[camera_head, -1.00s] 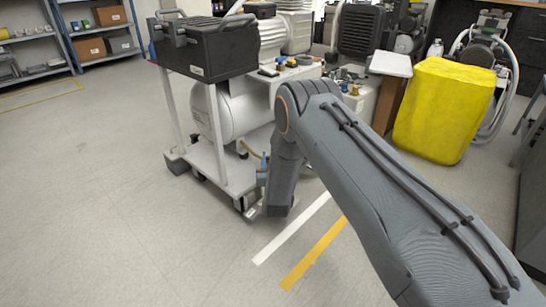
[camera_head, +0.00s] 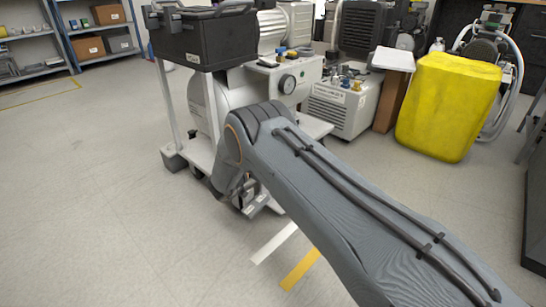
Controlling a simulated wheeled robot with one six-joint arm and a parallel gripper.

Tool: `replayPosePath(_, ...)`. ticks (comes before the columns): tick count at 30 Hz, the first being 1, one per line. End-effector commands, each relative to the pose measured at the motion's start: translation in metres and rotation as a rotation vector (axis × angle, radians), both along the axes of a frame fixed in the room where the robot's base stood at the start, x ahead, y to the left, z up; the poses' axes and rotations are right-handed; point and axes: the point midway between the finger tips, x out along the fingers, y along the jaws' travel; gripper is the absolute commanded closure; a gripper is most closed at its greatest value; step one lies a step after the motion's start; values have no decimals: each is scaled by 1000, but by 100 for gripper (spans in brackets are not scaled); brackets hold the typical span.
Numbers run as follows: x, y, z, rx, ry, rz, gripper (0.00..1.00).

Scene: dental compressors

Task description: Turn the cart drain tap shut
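The cart (camera_head: 167,104) stands at centre left. The drain tap does not show; my arm covers the area under the tank. My arm comes in from the lower right, bends beside the tank and points down at the cart's near lower edge. My gripper (camera_head: 246,195) is low there, a small dark shape partly hidden by my own arm. Its fingers cannot be made out, nor whether it touches anything.
A black case (camera_head: 205,40) sits on top of the cart. A second white unit (camera_head: 343,108) stands behind to the right, near a yellow covered object (camera_head: 447,108). White and yellow floor stripes (camera_head: 300,269) lie in front. The floor at left is clear.

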Motion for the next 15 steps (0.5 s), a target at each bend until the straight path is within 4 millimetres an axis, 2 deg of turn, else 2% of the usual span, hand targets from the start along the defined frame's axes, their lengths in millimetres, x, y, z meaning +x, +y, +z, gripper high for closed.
replayPosePath(15, 1, 0, 0, 1, -1, -43, 75)
